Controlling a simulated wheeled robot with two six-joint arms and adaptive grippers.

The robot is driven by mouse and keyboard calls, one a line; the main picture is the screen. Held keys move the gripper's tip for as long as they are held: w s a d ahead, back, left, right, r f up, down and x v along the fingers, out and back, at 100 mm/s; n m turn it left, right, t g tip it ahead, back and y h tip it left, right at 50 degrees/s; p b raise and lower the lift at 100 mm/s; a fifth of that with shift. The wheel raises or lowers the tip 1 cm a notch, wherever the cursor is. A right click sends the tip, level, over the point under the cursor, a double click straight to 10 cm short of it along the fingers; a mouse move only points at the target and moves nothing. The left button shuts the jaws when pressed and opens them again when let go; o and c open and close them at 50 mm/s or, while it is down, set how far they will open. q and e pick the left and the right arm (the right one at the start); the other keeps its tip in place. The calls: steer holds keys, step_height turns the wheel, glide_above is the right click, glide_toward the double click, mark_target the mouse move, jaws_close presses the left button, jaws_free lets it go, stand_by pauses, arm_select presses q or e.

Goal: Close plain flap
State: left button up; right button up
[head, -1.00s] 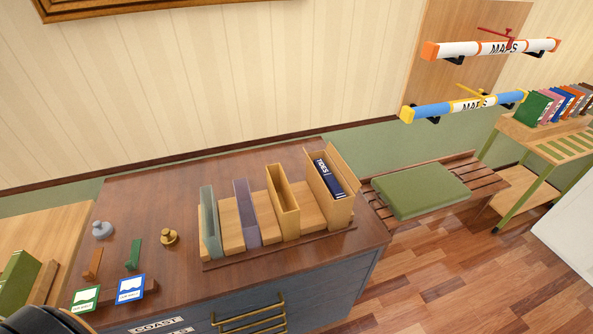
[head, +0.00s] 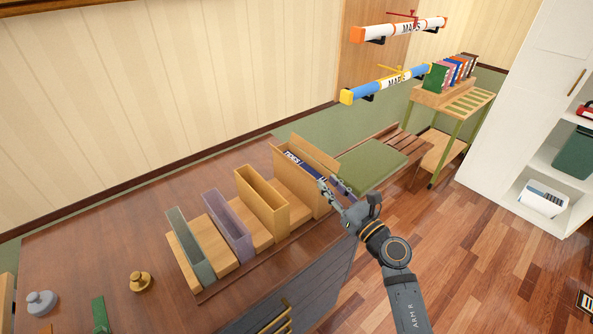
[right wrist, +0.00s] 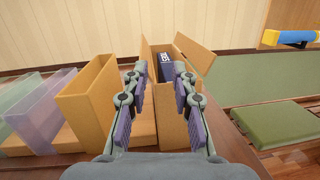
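The plain tan flap (head: 316,153) stands open along the far right edge of the rightmost tan box on the desk. In the right wrist view the flap (right wrist: 194,54) leans outward to the right. The tan box (head: 289,190) holds a dark blue book (head: 293,159) marked TIDES; the book (right wrist: 166,66) also shows in the right wrist view. My right gripper (head: 331,186) is open and empty in front of the box's near right end. In the right wrist view its fingers (right wrist: 160,72) are spread to either side of the book and partly cover the box. My left gripper is out of view.
A tan open box (head: 262,205), a purple one (head: 229,227) and a grey-green one (head: 191,247) stand left of it. A brass knob (head: 140,282) is on the desk. A green-cushioned bench (head: 370,165) is beyond. Map tubes (head: 385,84) hang above.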

mark_target(298, 166)
steer(key=n, duration=0.2)
steer(key=a+n+g, duration=0.1)
steer(key=n, duration=0.1)
steer(key=a+r+n+g+y, duration=0.1)
steer(key=n, duration=0.1)
steer(key=shift+s+n, duration=0.2)
steer(key=shift+n, duration=0.2)
steer(key=p+x, duration=0.2)
steer(key=x, duration=0.7)
steer(key=shift+w+a, duration=0.4)
steer(key=shift+w, duration=0.1)
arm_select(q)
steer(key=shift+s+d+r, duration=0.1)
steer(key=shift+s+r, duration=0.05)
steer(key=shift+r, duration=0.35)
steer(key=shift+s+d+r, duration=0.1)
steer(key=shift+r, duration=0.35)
arm_select(e)
steer(key=shift+c, duration=0.2)
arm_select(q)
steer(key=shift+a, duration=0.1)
arm_select(e)
jaws_close()
